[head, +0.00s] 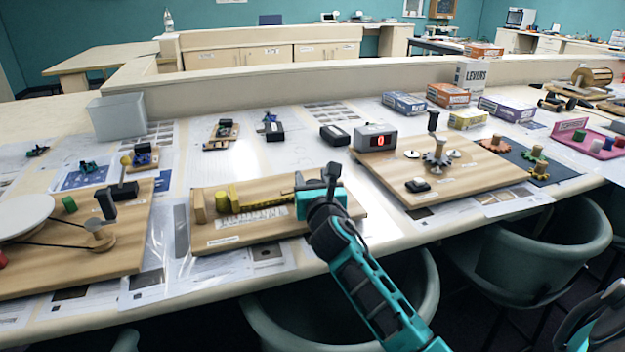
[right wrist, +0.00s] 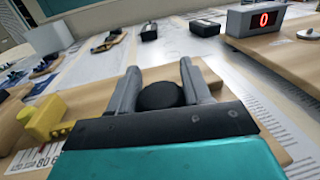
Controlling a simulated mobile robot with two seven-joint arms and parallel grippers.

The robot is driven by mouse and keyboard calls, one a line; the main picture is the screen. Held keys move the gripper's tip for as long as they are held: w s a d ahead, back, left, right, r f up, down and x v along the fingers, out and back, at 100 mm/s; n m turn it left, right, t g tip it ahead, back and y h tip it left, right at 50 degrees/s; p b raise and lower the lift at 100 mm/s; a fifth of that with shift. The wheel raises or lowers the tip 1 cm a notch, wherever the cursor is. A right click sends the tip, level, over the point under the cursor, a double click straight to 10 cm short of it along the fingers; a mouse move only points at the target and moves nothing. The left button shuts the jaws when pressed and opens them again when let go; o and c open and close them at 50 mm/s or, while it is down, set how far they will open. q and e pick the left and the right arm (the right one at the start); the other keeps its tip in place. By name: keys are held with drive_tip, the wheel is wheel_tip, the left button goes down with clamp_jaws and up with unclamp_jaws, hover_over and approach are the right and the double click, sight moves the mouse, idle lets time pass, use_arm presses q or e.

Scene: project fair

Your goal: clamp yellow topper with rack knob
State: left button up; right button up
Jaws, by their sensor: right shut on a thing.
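My right gripper (head: 318,182) is at the right end of a wooden board and closed around the rack knob. The round black knob (right wrist: 160,96) sits between both fingers in the right wrist view. A yellow rack (head: 265,202) lies along the board, with an upright yellow plate at its left end. The small yellow topper (head: 222,203) stands between this plate and a wooden post (head: 198,208). I cannot tell whether it touches either. Yellow parts (right wrist: 45,117) also show at left in the wrist view.
The rack's board (head: 240,236) lies near the table's front edge. A board with gears (head: 470,178) and a red-digit display (head: 376,140) are at right. A pulley board (head: 125,225) is at left. Dark chairs stand in front of the table.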

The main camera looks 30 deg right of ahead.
drive_tip(key=shift+r+n+t+y+p, duration=0.2)
drive_tip(key=shift+n+t+y+p, duration=0.3)
drive_tip(key=shift+n+y+p, duration=0.85)
drive_tip(key=n+y+p, duration=0.1)
drive_tip(key=y, duration=0.1)
drive_tip(key=shift+a+f+y+p, duration=0.1)
drive_tip(key=shift+a+y+p, duration=0.05)
drive_tip(key=shift+y+p, duration=0.2)
drive_tip(key=shift+f+n+y, duration=0.1)
drive_tip(key=shift+n+y, duration=0.35)
drive_tip(key=shift+y, duration=0.15)
drive_tip(key=n+y, duration=0.1)
drive_tip(key=y, duration=0.1)
drive_tip(key=n+y+b, duration=0.1)
drive_tip(key=shift+a+f+y, duration=0.2)
drive_tip(key=shift+a+y, duration=0.1)
drive_tip(key=shift+y, duration=0.1)
drive_tip(key=shift+a+n+g+y+b, duration=0.15)
drive_tip(key=shift+n+g+y+b, duration=0.15)
drive_tip(key=shift+n+y+b, duration=0.8)
drive_tip(key=shift+a+r+n+g+y+b, duration=0.1)
drive_tip(key=shift+n+g+y+b, duration=0.2)
drive_tip(key=shift+y, duration=0.6)
drive_tip(key=shift+r, duration=0.1)
